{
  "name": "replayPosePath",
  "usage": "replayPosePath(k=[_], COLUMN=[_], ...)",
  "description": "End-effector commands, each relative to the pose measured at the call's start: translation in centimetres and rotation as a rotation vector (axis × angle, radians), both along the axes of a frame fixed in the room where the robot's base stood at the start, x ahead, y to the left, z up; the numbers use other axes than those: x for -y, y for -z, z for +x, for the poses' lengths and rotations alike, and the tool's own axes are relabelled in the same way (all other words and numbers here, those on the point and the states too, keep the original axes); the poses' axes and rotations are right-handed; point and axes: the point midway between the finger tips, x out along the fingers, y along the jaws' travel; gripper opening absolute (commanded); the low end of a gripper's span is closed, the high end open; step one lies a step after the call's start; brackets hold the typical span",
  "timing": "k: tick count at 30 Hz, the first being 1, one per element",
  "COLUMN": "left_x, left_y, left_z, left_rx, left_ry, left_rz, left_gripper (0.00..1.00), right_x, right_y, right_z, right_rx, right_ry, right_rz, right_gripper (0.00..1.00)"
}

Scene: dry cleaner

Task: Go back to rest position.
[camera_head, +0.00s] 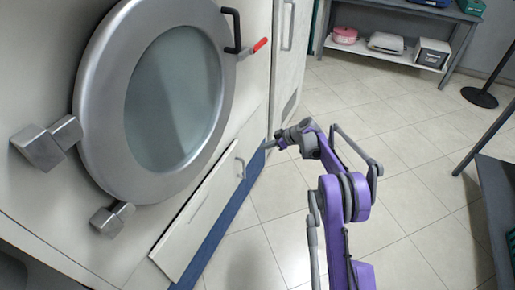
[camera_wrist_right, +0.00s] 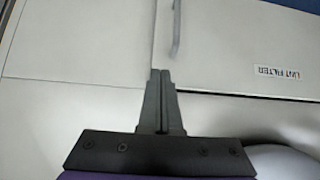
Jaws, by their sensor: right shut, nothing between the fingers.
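My right arm is purple and grey and reaches up from the bottom of the head view. My right gripper (camera_head: 270,144) is at its far end, in front of the washing machine's lower edge, close to the drawer panel. In the right wrist view the gripper (camera_wrist_right: 161,72) has its two dark fingers together, with nothing between them. A white panel with a "LINT FILTER" label (camera_wrist_right: 279,75) and a grey handle (camera_wrist_right: 176,30) lies beyond the fingertips. My left gripper is not in view.
The machine's round door (camera_head: 88,100) is shut. The lower panel (camera_head: 195,222) appears tilted out at its base. A back shelf (camera_head: 385,52) holds several items. A dark table (camera_head: 497,205) stands at the right. Tiled floor (camera_head: 410,130) between is clear.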

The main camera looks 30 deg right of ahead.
Motion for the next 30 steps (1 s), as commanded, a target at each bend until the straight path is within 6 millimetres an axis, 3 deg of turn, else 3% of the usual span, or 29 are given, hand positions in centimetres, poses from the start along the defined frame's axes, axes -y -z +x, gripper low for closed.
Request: replayPosePath(k=[11, 17, 23, 30], left_x=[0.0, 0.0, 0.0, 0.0], left_y=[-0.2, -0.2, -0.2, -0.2], left_z=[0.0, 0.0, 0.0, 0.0], left_rx=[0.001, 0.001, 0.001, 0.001], left_ry=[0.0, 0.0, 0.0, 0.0], left_rz=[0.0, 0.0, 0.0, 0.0], left_gripper=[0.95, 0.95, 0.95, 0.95], right_x=[0.4, -3.5, -9.4, -14.9], right_y=[-1.2, -4.5, -9.0, -12.5], right_z=[-1.0, -3.1, -8.8, -18.1], right_rx=[-0.007, -0.097, -0.236, -0.355], right_ry=[0.002, 0.048, 0.153, 0.298], right_rz=[0.001, -0.003, -0.027, -0.07], right_gripper=[0.0, 0.0, 0.0, 0.0])
